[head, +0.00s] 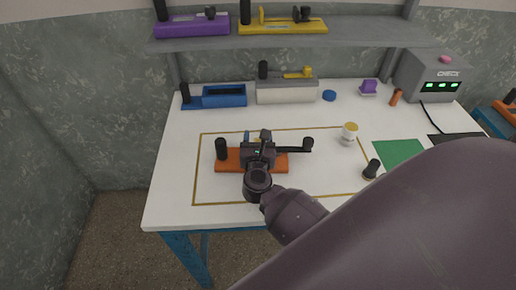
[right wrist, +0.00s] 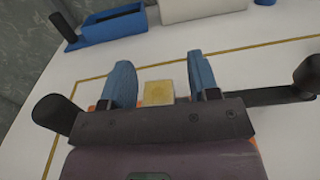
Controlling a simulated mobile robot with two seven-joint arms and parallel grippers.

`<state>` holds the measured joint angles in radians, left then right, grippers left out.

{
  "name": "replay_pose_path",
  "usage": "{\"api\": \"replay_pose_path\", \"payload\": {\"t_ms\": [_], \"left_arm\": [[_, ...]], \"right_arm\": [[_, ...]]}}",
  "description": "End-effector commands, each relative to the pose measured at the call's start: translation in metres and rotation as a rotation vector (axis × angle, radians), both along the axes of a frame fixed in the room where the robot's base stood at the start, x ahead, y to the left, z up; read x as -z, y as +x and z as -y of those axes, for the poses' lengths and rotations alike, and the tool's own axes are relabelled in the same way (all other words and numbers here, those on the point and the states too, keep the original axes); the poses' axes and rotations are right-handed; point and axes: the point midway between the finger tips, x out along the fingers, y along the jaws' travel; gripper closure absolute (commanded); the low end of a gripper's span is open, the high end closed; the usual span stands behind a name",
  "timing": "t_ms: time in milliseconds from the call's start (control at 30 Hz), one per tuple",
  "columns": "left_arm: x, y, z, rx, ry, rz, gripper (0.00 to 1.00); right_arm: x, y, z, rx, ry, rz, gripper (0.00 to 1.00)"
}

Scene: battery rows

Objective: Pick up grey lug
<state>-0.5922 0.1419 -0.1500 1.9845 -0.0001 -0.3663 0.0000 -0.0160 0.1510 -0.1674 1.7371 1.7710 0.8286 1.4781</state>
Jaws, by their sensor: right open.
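My right gripper (head: 256,138) is over the orange fixture (head: 228,160) on the white table, and its wrist hides the fixture's middle. In the right wrist view its two blue fingers (right wrist: 160,78) are open, with a tan square-topped block (right wrist: 158,93) between them. Gaps show on both sides of the block. The fixture has a black upright handle (head: 221,148) at its left and a dark arm with a black knob (head: 307,144) at its right. I cannot make out a part that is clearly the grey lug. My left gripper is not in view.
Behind stand a blue tray fixture (head: 222,97) and a pale grey block fixture (head: 286,94). To the right are a yellow-topped white piece (head: 349,133), a black-knobbed piece (head: 371,169) and a green mat (head: 400,154). A shelf (head: 350,30) crosses above the table's back.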

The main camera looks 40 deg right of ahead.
Motion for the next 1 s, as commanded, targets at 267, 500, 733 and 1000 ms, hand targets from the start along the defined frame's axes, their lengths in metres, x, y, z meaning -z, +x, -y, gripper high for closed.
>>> {"api": "replay_pose_path", "payload": {"t_ms": [267,500,733,1000], "left_arm": [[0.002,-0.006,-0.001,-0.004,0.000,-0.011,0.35],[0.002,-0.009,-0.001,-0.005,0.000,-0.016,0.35],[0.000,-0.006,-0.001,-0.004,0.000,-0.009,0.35],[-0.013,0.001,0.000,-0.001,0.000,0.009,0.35]], "right_arm": [[0.000,0.000,0.000,0.000,0.000,0.000,0.60],[0.000,0.000,0.000,0.000,0.000,0.000,0.97],[-0.001,0.000,0.000,0.000,-0.001,0.001,0.99],[-0.028,0.000,-0.001,-0.001,0.002,0.007,0.99]]}}
